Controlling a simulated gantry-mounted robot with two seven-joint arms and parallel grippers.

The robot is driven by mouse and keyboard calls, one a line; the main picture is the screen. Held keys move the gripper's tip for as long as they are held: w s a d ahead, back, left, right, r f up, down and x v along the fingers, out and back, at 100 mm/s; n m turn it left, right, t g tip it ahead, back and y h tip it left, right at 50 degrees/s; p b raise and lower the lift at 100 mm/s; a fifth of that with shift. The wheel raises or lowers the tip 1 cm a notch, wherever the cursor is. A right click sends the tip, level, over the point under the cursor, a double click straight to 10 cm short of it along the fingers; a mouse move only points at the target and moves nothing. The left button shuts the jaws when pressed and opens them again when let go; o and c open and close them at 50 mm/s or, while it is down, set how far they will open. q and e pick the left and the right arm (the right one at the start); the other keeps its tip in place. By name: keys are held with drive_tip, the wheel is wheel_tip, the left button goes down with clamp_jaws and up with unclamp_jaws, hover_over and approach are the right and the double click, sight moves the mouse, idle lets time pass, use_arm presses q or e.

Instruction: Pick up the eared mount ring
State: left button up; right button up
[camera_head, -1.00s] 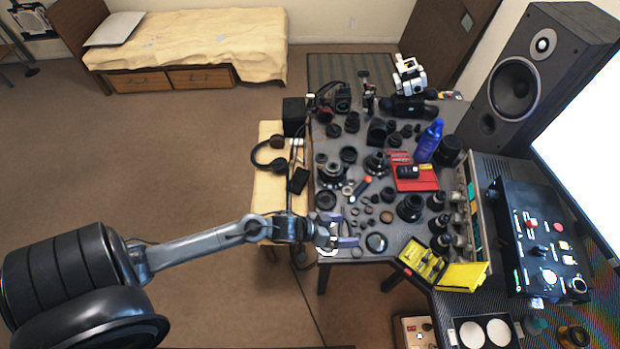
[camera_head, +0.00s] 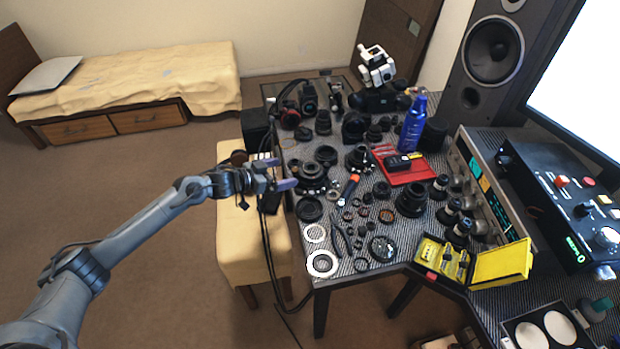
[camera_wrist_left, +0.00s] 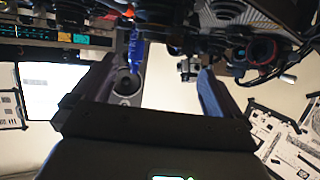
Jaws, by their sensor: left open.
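My left gripper (camera_head: 282,173) is open and empty at the left edge of the table, beside a wide dark flanged ring part (camera_head: 312,178). Its two blue-grey fingers also show apart in the left wrist view (camera_wrist_left: 152,85), with nothing between them. I cannot tell for sure which part is the eared mount ring. Candidates are a dark ring (camera_head: 309,208) in front of the flanged part and two pale flat rings, a smaller one (camera_head: 305,233) and a larger one (camera_head: 311,264), at the near left corner. My right gripper is not in view.
Lens parts crowd the table, with a red tray (camera_head: 408,178), a blue bottle (camera_head: 413,124) and an open yellow case (camera_head: 503,263). A cream bench (camera_head: 229,232) stands left of the table. Dark cables hang between them. The floor at left is clear.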

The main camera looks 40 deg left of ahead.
use_arm(q)
drive_tip(key=b, duration=0.2)
approach(314, 167)
drive_tip(key=shift+w, duration=0.95)
drive_tip(key=shift+f+b+x, duration=0.15)
drive_tip(key=shift+b+x, duration=0.35)
drive_tip(key=shift+x, duration=0.85)
drive_tip(key=shift+f+b+x, duration=0.15)
drive_tip(key=shift+b+x, duration=0.35)
drive_tip(key=shift+x, duration=0.9)
drive_tip(key=shift+s+d, duration=0.15)
drive_tip(key=shift+s, duration=0.05)
drive_tip(key=c, duration=0.9)
drive_tip(key=shift+r, duration=0.1)
